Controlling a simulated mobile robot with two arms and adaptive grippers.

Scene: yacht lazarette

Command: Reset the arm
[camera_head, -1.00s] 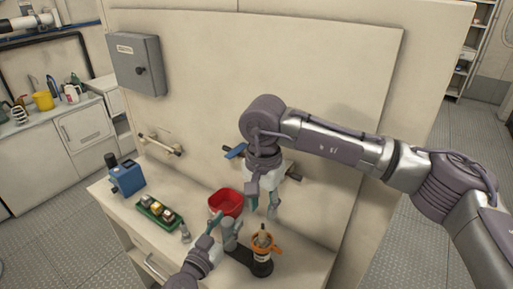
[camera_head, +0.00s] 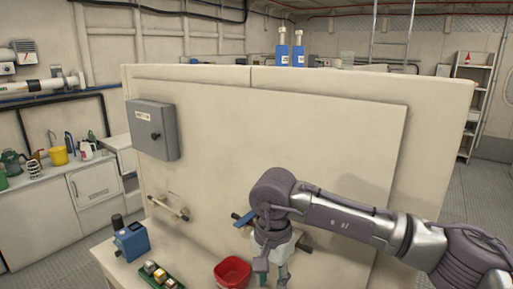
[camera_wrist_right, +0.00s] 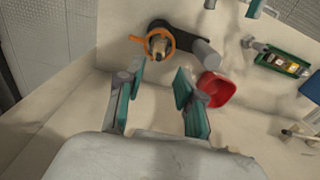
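My right gripper (camera_head: 271,272) hangs down from the arm that comes in from the right, in front of the upright panel. In the right wrist view its two teal-padded fingers (camera_wrist_right: 157,84) are apart with nothing between them, above the bench. My left gripper is outside the head view. What look like its two fingertips (camera_wrist_right: 234,6) show apart at the top edge of the right wrist view, cut off by the frame. The task names no other object.
A red bin (camera_head: 232,273) stands near the right gripper. An orange-ringed holder (camera_wrist_right: 155,42) with a dark base shows in the wrist view. A green tray (camera_wrist_right: 285,63), a blue device (camera_head: 131,240) and a grey wall box (camera_head: 152,130) are to the left in the head view.

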